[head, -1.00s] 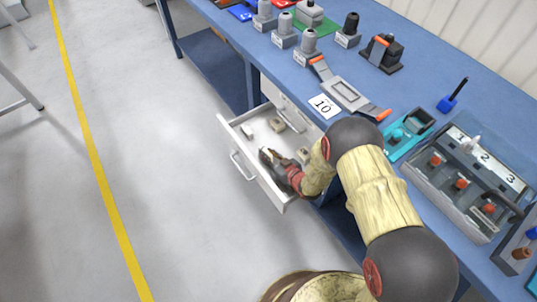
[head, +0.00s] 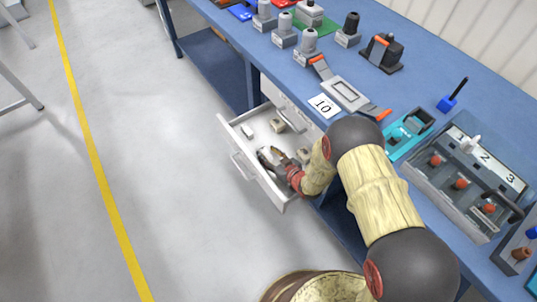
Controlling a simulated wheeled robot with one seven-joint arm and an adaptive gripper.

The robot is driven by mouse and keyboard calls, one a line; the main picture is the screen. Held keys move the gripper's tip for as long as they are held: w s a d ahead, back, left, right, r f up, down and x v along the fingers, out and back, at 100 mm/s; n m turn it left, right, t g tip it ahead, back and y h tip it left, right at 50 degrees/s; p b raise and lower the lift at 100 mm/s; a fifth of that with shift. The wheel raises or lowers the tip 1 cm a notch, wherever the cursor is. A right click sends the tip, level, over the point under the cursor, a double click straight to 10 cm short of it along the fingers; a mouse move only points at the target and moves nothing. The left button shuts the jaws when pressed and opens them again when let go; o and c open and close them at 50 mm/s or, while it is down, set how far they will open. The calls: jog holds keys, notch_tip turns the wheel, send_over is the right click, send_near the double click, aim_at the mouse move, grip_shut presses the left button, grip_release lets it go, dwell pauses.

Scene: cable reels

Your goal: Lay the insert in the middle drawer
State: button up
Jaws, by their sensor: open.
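The open drawer (head: 238,158) juts out from the blue workbench, with a white front and a handle. Several small pieces lie inside: a whitish block (head: 248,131) at the left, a beige piece (head: 277,125) at the back, and another beige piece (head: 303,155) beside my wrist. I cannot tell which of them is the insert. My gripper (head: 270,155) is low over the drawer, near its front wall, with its fingers apart. My gripper and arm hide part of the drawer floor, and whether anything lies between the fingers is unclear.
A grey frame with orange ends (head: 346,95) and a card marked 10 (head: 323,106) lie on the bench (head: 430,75) above the drawer. A teal tray (head: 408,133) and a clear-sided case (head: 462,180) stand to the right. Floor left of the drawer is clear.

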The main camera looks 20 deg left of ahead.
aim_at(268, 156)
notch_tip(268, 156, up, 10)
jog(key=shift+f, duration=0.2)
dwell(0.5)
